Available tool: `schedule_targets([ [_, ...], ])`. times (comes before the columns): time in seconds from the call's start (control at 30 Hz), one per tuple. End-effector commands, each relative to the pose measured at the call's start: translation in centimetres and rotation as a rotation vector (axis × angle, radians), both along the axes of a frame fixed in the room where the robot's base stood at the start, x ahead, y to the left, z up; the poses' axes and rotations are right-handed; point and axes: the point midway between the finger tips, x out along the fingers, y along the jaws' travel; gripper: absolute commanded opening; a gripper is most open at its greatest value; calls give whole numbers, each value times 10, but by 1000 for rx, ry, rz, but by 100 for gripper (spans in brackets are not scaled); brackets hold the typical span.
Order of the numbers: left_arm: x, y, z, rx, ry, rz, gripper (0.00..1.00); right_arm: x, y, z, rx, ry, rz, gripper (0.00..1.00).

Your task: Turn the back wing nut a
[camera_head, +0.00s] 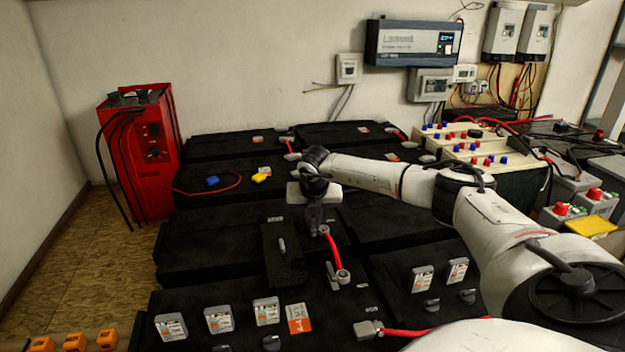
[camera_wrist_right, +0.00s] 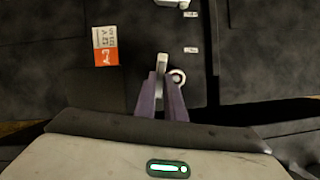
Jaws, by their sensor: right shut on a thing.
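My right gripper (camera_head: 314,230) reaches down from above to the back end of a short red cable (camera_head: 333,248) on the black batteries. In the right wrist view, its two purple-grey fingers (camera_wrist_right: 163,82) are closed on a small light grey piece, the back wing nut (camera_wrist_right: 163,60), which sticks out past the fingertips. A round metal ring (camera_wrist_right: 178,76) sits right beside the fingers. In the head view the nut is mostly hidden by the fingers. Another grey upright piece (camera_head: 332,275) stands at the cable's front end. My left gripper is not in view.
Black batteries (camera_head: 205,250) fill the floor ahead. A red charger (camera_head: 142,150) stands at back left. Blue (camera_head: 212,181) and yellow (camera_head: 261,177) clamps lie farther back.

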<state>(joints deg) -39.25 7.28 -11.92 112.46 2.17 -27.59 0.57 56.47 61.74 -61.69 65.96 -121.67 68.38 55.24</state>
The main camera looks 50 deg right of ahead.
Motion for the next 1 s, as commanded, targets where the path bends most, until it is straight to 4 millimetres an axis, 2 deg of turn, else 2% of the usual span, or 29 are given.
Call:
schedule_targets([
  [0.4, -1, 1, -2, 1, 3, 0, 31, -2, -1, -1, 2, 2, 196, 0],
  [0.97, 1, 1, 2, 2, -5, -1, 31, -2, -1, -1, 1, 3, 227, 0],
  [1.0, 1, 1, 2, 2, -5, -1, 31, -2, -1, -1, 1, 3, 227, 13],
])
